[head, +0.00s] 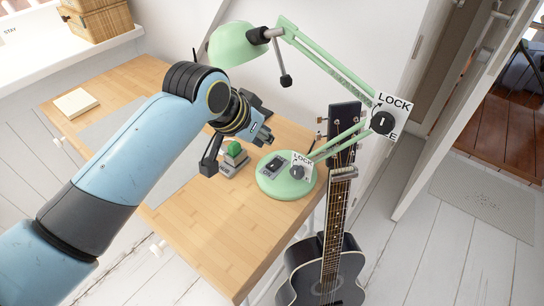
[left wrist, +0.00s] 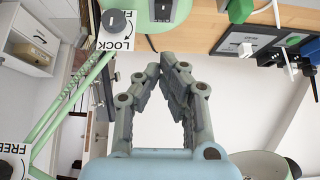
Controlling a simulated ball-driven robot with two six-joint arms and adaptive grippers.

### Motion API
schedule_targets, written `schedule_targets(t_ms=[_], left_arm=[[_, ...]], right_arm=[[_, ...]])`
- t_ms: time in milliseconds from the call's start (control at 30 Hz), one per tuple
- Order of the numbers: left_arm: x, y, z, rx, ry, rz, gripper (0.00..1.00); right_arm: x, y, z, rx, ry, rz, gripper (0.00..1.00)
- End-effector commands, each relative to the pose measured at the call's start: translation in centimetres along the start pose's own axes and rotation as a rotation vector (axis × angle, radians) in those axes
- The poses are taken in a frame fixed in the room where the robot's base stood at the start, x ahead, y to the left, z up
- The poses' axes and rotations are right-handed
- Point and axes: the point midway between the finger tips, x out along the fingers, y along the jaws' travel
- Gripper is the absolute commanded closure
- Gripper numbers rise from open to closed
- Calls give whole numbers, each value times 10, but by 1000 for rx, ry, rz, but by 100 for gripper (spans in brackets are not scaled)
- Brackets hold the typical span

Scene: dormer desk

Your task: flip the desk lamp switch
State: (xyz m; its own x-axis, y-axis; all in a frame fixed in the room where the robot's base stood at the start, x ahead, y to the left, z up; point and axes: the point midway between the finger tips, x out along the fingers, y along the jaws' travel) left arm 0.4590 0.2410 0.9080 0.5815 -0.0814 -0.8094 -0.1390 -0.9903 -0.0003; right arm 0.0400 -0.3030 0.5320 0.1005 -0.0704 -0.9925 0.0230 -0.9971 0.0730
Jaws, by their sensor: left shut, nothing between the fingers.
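The mint-green desk lamp has a round base (head: 284,190) on the wooden desk; its arm rises to the right and its shade (head: 238,46) hangs over the desk. A dark switch (head: 273,165) sits on a grey plate on the base. In the left wrist view the switch (left wrist: 161,10) shows at the top edge, partly cut off, just past my fingertips. My left gripper (head: 265,139) is above the desk, up and left of the base in the head view. In the left wrist view its fingers (left wrist: 176,66) are together and empty, apart from the base. My right gripper is not in view.
A round knob (head: 298,172) with a LOCK label is on the base beside the switch; another (head: 382,122) is at the lamp's elbow. A green block (head: 234,149) on a grey stand is left of the base. A guitar (head: 325,272) stands at the desk's right edge. The desk's front is clear.

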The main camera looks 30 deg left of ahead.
Motion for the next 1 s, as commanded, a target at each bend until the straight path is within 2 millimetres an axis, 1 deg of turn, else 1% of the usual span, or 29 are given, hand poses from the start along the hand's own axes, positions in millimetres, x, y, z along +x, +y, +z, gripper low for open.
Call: schedule_targets(t_ms=[33, 200, 300, 400, 600, 1000], left_arm=[[12, 0, 0, -1, -1, 1, 100], [50, 0, 0, -1, -1, 0, 100], [68, 0, 2, 0, -2, 0, 100], [78, 0, 15, 0, -2, 0, 100], [89, 0, 27, -1, 0, 0, 100], [91, 0, 29, 0, 3, 0, 100]], right_arm=[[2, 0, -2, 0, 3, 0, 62], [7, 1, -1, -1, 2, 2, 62], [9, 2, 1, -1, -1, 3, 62], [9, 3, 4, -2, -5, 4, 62], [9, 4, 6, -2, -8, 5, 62], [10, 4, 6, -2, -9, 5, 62]])
